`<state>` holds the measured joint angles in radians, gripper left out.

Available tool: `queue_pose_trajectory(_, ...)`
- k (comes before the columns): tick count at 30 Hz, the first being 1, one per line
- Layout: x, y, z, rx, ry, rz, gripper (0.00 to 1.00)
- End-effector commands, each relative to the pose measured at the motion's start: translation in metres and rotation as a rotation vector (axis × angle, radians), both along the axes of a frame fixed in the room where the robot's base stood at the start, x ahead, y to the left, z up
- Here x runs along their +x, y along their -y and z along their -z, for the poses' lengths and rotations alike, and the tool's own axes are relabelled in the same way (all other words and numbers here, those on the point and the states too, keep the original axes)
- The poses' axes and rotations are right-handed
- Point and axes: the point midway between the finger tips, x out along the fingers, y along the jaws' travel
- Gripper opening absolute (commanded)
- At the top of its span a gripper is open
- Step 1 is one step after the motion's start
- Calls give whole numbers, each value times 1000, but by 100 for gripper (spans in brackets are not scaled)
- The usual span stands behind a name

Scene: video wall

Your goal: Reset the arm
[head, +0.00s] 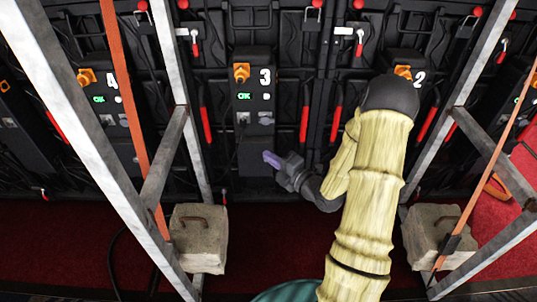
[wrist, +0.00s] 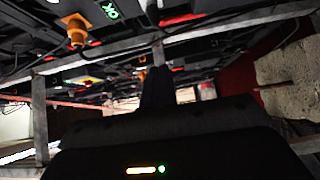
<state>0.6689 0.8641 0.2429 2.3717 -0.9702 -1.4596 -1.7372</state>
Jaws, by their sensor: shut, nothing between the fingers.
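My arm, in a yellowish cover, reaches up from the bottom right of the head view and bends back down. My gripper (head: 271,158) is at its end, with purple fingertips pointing left. It is shut and empty, in front of the lower part of the module marked 3 (head: 254,95). I cannot tell whether it touches the module. In the wrist view the dark gripper body fills the lower middle, with a small yellow and green light on it.
Modules marked 4 (head: 112,95) and 2 (head: 405,70) flank module 3. Slanted metal struts (head: 85,130) stand left and right. Stone-like weights with handles (head: 199,237) (head: 437,236) sit low on both sides. Red carpet (head: 270,240) below the wall is open between them.

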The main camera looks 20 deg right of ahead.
Motion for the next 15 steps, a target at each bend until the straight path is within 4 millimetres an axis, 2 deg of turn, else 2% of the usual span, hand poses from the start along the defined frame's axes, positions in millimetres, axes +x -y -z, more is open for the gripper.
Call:
queue_pose_trajectory(10, 1, 0, 0, 0, -9, 2, 0)
queue_pose_trajectory(15, 4, -6, 2, 7, -136, 15, 0)
